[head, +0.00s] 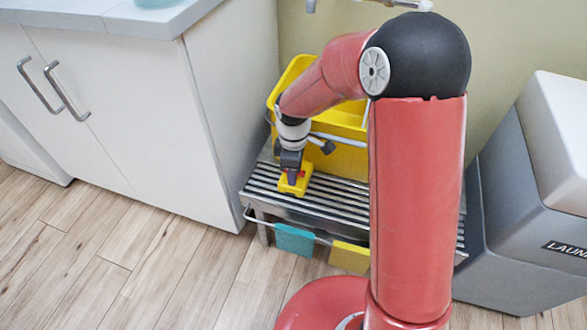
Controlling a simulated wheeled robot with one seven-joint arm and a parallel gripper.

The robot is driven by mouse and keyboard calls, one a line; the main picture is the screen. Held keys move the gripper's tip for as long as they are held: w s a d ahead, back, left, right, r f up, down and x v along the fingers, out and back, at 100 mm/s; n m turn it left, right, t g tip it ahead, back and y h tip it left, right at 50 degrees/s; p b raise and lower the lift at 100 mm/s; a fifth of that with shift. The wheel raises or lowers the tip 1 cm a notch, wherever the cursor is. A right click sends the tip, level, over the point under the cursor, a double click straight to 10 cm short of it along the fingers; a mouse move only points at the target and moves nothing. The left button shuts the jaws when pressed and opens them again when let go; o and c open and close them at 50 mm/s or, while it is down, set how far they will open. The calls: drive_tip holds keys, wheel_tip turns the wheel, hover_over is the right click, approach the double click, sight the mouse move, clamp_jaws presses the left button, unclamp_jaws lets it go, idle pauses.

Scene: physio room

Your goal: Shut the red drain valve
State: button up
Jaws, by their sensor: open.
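A small red part (302,175), which looks like the drain valve's handle, shows beside my gripper on a small yellow block (294,186). The block stands on the slatted metal rack at the front of the yellow tub (345,158). My gripper (291,168) is open and points down right over the block, with its fingers at or close around the red part. The fingers hide much of the red part, so I cannot tell whether they touch it or which way it is turned.
The low rack (330,205) has a front rail with a teal cloth (296,240) and a yellow cloth (349,257). A white cabinet (110,110) stands close on the left. A grey bin (530,210) stands on the right. My arm hides part of the tub and rack. The front-left floor is clear.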

wheel_tip(320, 180, up, 8)
drive_tip(key=shift+f+p, duration=0.25)
drive_tip(key=shift+p, duration=0.05)
idle(0.3)
